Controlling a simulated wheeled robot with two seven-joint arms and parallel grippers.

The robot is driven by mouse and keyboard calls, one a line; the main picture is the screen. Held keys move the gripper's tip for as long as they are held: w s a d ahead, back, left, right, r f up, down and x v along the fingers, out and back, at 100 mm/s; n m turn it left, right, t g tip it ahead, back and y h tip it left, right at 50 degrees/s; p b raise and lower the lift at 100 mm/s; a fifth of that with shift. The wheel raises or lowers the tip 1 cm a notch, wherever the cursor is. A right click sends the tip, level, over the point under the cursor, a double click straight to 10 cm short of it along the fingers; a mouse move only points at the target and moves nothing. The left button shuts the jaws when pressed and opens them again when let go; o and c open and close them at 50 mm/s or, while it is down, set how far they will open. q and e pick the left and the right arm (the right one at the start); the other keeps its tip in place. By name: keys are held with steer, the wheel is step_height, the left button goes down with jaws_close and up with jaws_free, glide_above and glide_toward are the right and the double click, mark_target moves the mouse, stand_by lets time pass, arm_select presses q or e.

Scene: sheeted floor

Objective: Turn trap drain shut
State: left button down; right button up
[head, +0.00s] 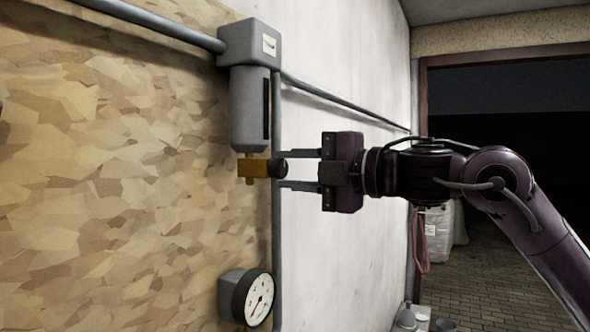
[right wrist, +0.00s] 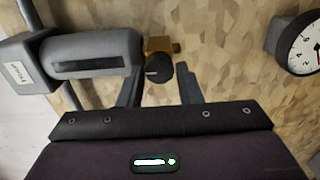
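The trap (head: 250,105) is a grey cylinder with a boxy head, mounted on the chipboard wall panel. Its brass drain valve (head: 254,168) sits at the bottom, with a small black knob (head: 280,168) facing right. My right gripper (head: 284,169) comes in from the right, fingers open, one above and one below the knob. In the right wrist view the black knob (right wrist: 158,70) lies between the spread fingers, near their tips, with visible gaps on both sides. The trap body (right wrist: 95,60) lies left of it there. My left gripper is not in view.
A pressure gauge (head: 253,299) is fixed below the drain and shows in the right wrist view (right wrist: 303,43). A grey pipe (head: 155,22) runs into the trap's head, and a vertical pipe (head: 277,230) runs beside it. A dark doorway (head: 510,110) opens at right.

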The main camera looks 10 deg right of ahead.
steer(key=o, duration=0.3)
steer(key=shift+o, duration=0.2)
steer(key=shift+s+d+b, duration=0.2)
steer(key=shift+d+b, duration=0.1)
steer(key=shift+d, duration=0.05)
steer(key=b+v, duration=0.3)
steer(key=v, duration=0.4)
